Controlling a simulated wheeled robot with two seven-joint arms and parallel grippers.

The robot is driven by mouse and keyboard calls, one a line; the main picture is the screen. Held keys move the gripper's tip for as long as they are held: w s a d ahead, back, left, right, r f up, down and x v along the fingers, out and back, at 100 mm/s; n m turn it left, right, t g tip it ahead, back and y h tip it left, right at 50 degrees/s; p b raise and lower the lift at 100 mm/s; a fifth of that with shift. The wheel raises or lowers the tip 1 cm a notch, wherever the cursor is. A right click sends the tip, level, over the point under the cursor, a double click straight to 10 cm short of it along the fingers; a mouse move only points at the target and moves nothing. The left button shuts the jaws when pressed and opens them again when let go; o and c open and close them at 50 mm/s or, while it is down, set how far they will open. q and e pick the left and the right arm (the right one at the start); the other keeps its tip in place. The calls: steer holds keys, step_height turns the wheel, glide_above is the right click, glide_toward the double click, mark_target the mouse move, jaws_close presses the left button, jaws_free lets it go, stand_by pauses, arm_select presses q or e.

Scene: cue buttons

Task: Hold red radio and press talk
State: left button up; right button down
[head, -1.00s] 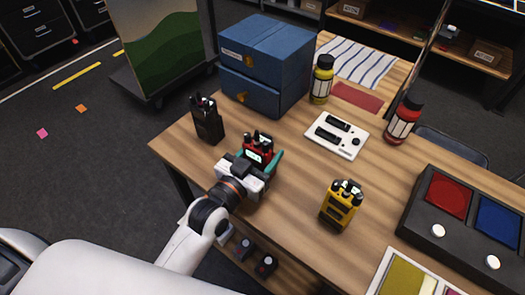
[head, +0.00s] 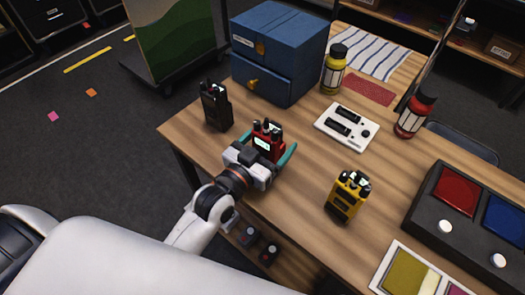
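The red radio (head: 267,143) stands upright on the wooden table, its lit screen facing me. My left gripper (head: 266,151) is at it from the near side. Its teal right finger stands out beside the radio with a small gap, so it looks open around the radio. A black radio (head: 215,106) stands to the left and a yellow radio (head: 347,196) to the right. My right gripper is not in view.
A blue drawer box (head: 264,75), a yellow bottle (head: 333,72), a white panel (head: 346,129) and a red bottle (head: 414,114) stand farther back. A dark button console (head: 428,214) is at the right. The table between the red and yellow radios is clear.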

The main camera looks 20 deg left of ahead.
arm_select(q)
steer(key=b+v, duration=0.2)
steer(key=v, duration=0.8)
steer(key=shift+s+a, duration=0.1)
steer(key=shift+s, duration=0.2)
steer(key=shift+s+a, duration=0.15)
steer(key=shift+s, duration=0.4)
steer(key=shift+r, duration=0.1)
